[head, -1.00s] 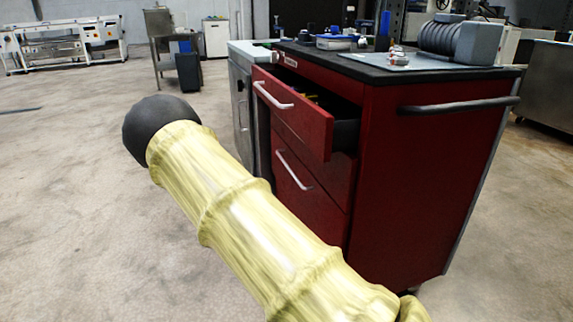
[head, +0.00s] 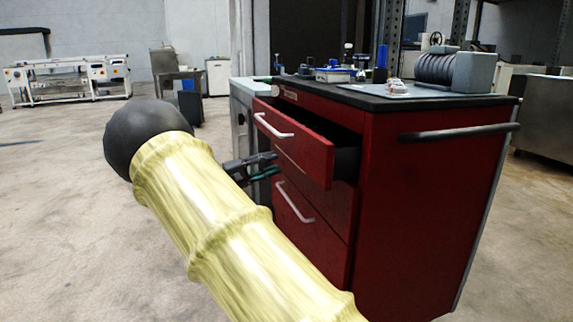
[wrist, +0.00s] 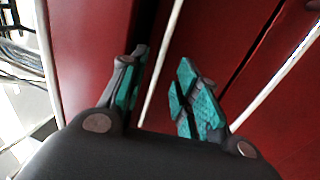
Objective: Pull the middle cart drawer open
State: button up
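The red cart (head: 420,190) stands right of centre in the head view. Its top drawer (head: 305,140) is pulled out, with a pale bar handle. The middle drawer front (head: 325,195) lies below it and looks closed; its handle is hidden in this view. The lowest drawer handle (head: 294,205) shows below that. My gripper (head: 272,165) is at the cart's front, just under the open top drawer. In the wrist view my gripper (wrist: 158,92) has its teal-padded fingers apart. A pale handle bar (wrist: 162,60) runs through the gap between them; contact cannot be told.
The open top drawer overhangs my gripper. A grey cabinet (head: 240,110) stands against the cart's left side. A second pale bar (wrist: 280,80) is close to the right finger in the wrist view. The floor (head: 60,220) at left is clear.

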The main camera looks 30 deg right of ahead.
jog(key=shift+b+x, duration=1)
jog(key=shift+x, duration=1.85)
grip_shut()
